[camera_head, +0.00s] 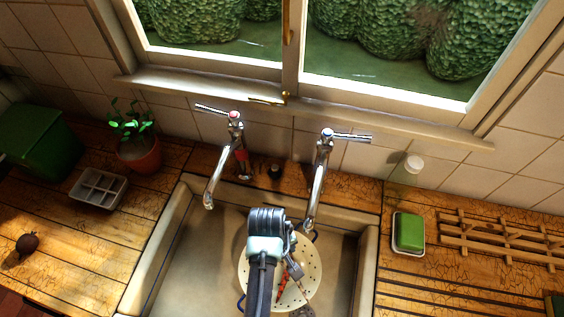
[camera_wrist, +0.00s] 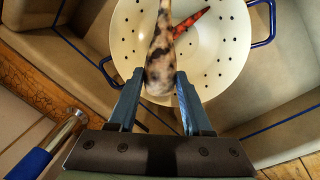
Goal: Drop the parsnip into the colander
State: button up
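The parsnip (camera_wrist: 160,60), pale with dark blotches, is between the two fingers of my gripper (camera_wrist: 161,76) in the wrist view. The fingertips appear to press on both sides of its thick end, and its thin end points away. The cream colander (camera_wrist: 216,60) with holes and blue handles lies below it. In the head view the colander (camera_head: 312,272) sits in the sink, partly hidden by my arm and gripper (camera_head: 294,268). A red pointed vegetable (camera_wrist: 191,21) lies inside the colander.
The sink (camera_head: 190,262) has two taps (camera_head: 323,170) (camera_head: 237,160) behind it. On the left counter are a plant pot (camera_head: 138,153), a grey tray (camera_head: 99,188) and a dark round vegetable (camera_head: 27,243). A green sponge (camera_head: 409,231) and wooden rack (camera_head: 490,240) stand right.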

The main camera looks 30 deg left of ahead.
jog(key=o, duration=0.5)
jog(key=shift+c, duration=0.2)
notch_tip(320, 180, up, 13)
jog(key=s+b, duration=0.1)
jog(key=shift+s+a, duration=0.2)
jog(key=shift+a, duration=0.25)
jog(key=shift+f, duration=0.1)
